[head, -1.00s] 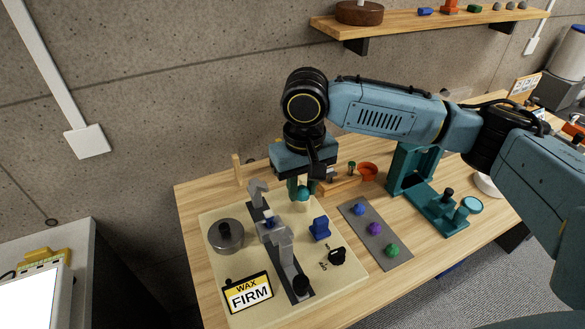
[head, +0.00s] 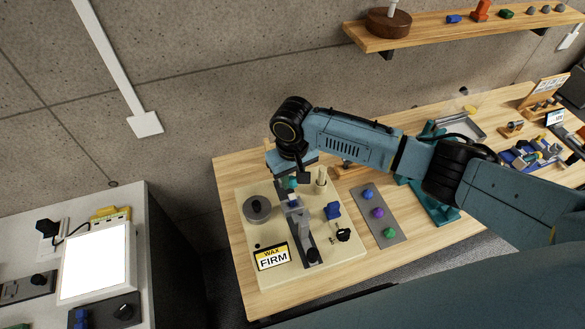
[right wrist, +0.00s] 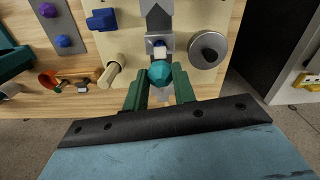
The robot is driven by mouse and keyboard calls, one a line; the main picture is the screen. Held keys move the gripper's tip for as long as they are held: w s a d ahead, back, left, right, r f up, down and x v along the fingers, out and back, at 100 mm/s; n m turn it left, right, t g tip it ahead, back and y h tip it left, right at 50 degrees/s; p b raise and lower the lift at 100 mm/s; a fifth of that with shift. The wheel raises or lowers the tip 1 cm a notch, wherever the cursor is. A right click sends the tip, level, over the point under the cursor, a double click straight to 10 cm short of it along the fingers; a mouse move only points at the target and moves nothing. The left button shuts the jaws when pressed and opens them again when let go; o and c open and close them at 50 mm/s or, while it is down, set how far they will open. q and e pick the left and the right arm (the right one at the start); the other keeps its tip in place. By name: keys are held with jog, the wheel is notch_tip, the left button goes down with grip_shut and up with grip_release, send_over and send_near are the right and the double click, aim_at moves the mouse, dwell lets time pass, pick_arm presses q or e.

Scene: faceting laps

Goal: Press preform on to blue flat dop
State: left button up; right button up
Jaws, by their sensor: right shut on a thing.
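My right gripper (head: 288,184) is shut on the teal faceted preform (right wrist: 160,73), which sits between its green fingers in the right wrist view. The preform also shows below the gripper in the head view (head: 290,183). The blue flat dop (right wrist: 160,43) lies in the grey fixture (head: 305,240), just beyond the preform in the right wrist view. In the head view the dop is small and partly covered, close in front of the gripper. I cannot tell whether preform and dop touch. My left gripper is not in view.
On the cream board a grey round pot (head: 258,209) stands left of the fixture. A wooden peg (head: 321,180), a blue block (head: 332,211) and a black knob (head: 343,235) stand right. A grey strip (head: 379,214) with coloured stones lies beyond.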

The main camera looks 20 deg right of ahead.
aim_at(293, 197)
dwell(0.3)
jog(key=shift+r+p, duration=0.1)
jog(key=shift+p, duration=0.55)
jog(key=shift+f+b, duration=1.35)
jog(key=shift+f, duration=1.3)
jog(key=shift+p, duration=0.45)
jog(key=shift+p, duration=0.5)
jog(key=shift+f, duration=0.55)
dwell(0.4)
